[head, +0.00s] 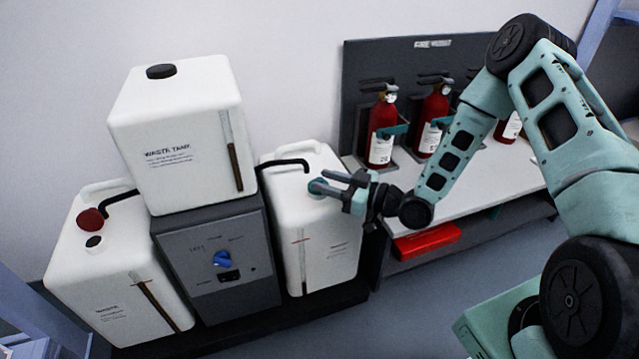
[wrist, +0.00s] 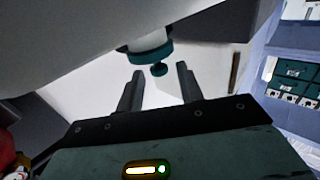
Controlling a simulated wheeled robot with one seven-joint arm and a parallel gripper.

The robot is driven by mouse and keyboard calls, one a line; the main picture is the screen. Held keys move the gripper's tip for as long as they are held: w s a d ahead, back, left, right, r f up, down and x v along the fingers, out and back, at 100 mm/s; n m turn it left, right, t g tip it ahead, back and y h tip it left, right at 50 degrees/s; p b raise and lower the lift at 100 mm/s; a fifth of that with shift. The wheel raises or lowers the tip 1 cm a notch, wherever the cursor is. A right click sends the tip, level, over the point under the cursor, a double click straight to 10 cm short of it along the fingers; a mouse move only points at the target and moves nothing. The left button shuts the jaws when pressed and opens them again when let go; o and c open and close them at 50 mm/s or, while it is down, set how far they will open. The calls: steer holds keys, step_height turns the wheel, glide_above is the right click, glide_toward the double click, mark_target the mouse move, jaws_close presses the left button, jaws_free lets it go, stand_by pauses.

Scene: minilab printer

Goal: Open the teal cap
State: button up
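The teal cap (head: 316,187) is on top of the right white tank (head: 325,240), partly hidden by my gripper in the head view. My gripper (head: 331,184) is at the cap from the right in the head view. I see no clear contact with the cap.
A black bent pipe (head: 285,163) ends on the tank top, left of the cap. The upper waste tank (head: 180,125) stands on a grey control box (head: 215,262) to the left. Red fire extinguishers (head: 383,125) stand on the bench behind my arm. A red box (head: 427,241) lies below.

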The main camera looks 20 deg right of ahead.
steer(key=shift+x, duration=1.2)
jaws_close()
